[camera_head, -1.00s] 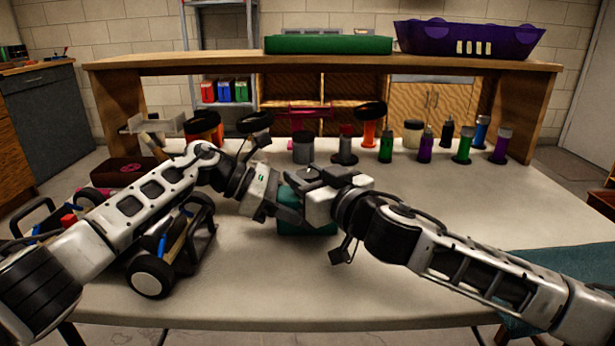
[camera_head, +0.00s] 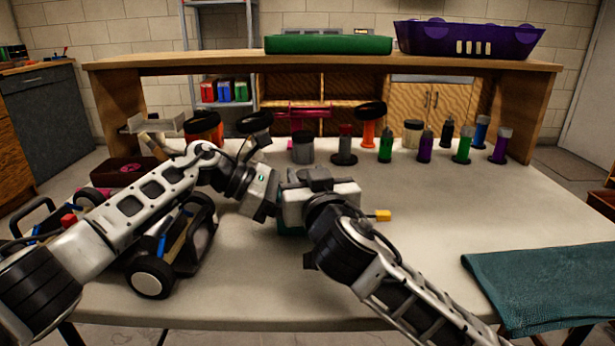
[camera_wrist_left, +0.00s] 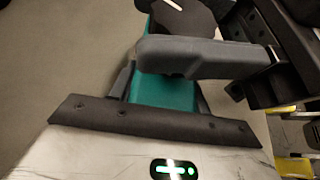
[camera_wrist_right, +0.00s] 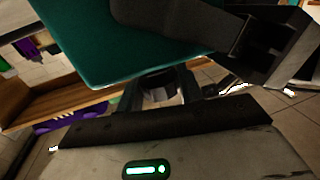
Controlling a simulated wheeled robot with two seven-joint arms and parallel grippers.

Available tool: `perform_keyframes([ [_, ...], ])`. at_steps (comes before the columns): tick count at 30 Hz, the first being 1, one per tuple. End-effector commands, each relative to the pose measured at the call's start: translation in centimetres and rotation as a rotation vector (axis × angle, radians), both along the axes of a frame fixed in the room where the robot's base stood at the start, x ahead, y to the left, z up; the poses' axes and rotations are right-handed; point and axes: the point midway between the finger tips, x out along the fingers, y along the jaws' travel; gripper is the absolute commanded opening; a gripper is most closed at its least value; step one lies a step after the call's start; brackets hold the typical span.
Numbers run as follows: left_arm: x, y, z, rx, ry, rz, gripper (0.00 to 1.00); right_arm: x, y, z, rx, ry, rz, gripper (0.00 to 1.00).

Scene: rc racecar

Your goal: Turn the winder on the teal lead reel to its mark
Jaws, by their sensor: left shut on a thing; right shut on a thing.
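The teal lead reel is mostly hidden in the head view; a sliver of its teal body (camera_head: 290,231) shows under my right gripper. Its teal body also shows in the left wrist view (camera_wrist_left: 165,93) and the right wrist view (camera_wrist_right: 110,45). My left gripper (camera_head: 277,205) is shut on the reel body from the left. My right gripper (camera_head: 287,192) is shut on a small dark knob (camera_wrist_right: 160,90), seemingly the winder's handle.
A yellow plug (camera_head: 380,215) sticks out right of my right wrist. A toy car chassis (camera_head: 160,265) stands at left under my left arm. Several bottles (camera_head: 425,149) line the back. A teal cloth (camera_head: 545,280) lies at the right front edge; the middle right is clear.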

Motion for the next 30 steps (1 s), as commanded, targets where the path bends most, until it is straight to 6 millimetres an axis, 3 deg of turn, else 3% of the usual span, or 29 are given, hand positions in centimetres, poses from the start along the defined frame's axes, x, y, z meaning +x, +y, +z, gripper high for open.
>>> perform_keyframes([
  [4, 0.0, 0.0, -0.1, 0.003, -0.002, -0.001, 0.27, 0.0, 0.0, 0.1, 0.002, -0.001, 0.002, 0.14],
  [5, 0.0, 0.0, -0.1, 0.003, -0.002, -0.001, 0.27, 0.0, 0.0, 0.1, 0.002, -0.001, 0.002, 0.42],
  [7, 0.0, 0.0, -0.1, 0.003, -0.002, -0.001, 0.27, 0.0, 0.0, 0.1, 0.002, -0.001, 0.002, 0.59],
  [19, 0.0, 0.0, -0.1, 0.002, 0.000, 0.000, 0.27, -0.9, -0.2, -0.1, 0.003, 0.001, 0.002, 0.59],
  [30, 0.0, 0.1, -0.1, 0.001, 0.000, 0.001, 0.27, -8.1, -1.8, -0.1, 0.005, 0.002, 0.003, 0.59],
])
